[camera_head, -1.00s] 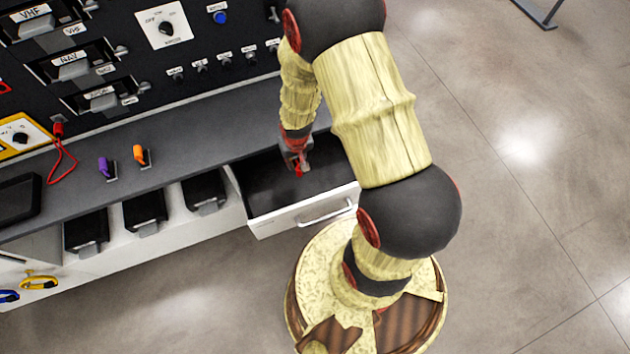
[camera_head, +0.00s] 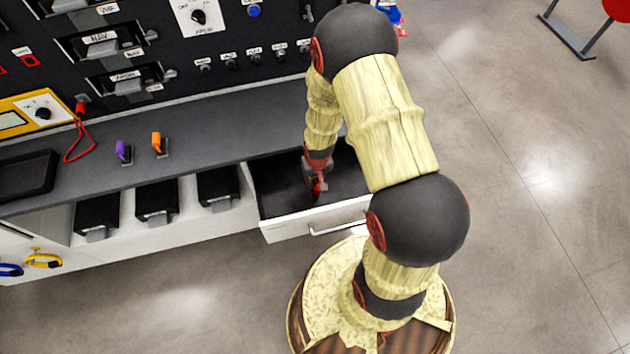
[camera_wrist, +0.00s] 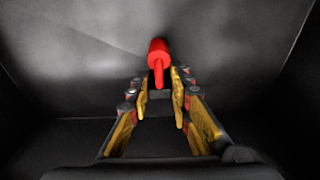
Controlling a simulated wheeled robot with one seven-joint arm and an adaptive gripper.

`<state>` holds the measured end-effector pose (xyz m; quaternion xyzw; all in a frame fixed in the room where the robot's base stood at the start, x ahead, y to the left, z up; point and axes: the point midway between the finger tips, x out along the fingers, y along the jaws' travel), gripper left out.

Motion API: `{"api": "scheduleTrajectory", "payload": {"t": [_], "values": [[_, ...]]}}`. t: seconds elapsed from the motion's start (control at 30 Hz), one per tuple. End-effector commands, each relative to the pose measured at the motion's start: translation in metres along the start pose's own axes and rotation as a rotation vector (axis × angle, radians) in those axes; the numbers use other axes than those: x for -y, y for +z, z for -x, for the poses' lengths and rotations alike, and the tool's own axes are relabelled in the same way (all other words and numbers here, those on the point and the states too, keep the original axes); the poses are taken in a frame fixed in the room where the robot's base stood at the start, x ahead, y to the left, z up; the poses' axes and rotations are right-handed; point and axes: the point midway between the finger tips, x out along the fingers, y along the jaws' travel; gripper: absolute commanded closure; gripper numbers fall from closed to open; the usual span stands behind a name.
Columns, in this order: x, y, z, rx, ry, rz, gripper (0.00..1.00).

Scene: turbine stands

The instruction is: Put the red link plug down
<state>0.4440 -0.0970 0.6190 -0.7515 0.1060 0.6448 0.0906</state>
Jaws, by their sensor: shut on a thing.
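The red link plug (camera_wrist: 158,58) is a red cylinder with a thinner pin, seen in the wrist view at the tips of my gripper (camera_wrist: 160,88). My gripper is shut on it. In the head view my gripper (camera_head: 316,190) points down inside the open drawer (camera_head: 285,228), with a bit of red at its tips. The drawer's dark floor and walls surround the plug in the wrist view. I cannot tell whether the plug touches the drawer floor.
The grey worktop (camera_head: 205,140) runs above the drawer, with a purple plug (camera_head: 123,150) and an orange plug (camera_head: 157,142) standing on it. A red cable (camera_head: 80,140) lies further left. The drawer's front has a handle (camera_head: 338,226). The drawer looks otherwise empty.

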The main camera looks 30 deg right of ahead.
Motion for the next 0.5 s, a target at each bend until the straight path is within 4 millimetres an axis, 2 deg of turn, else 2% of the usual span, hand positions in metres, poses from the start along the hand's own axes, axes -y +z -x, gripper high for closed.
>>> {"api": "scheduleTrajectory", "payload": {"t": [0.3,0.33,0.5], "values": [[0.0000,0.0002,-0.0026,0.000,0.000,-0.001,1.00],[0.0000,0.0002,-0.0016,0.000,0.000,-0.001,0.78],[0.0000,0.0002,-0.0010,0.000,0.000,-0.001,0.68]]}}
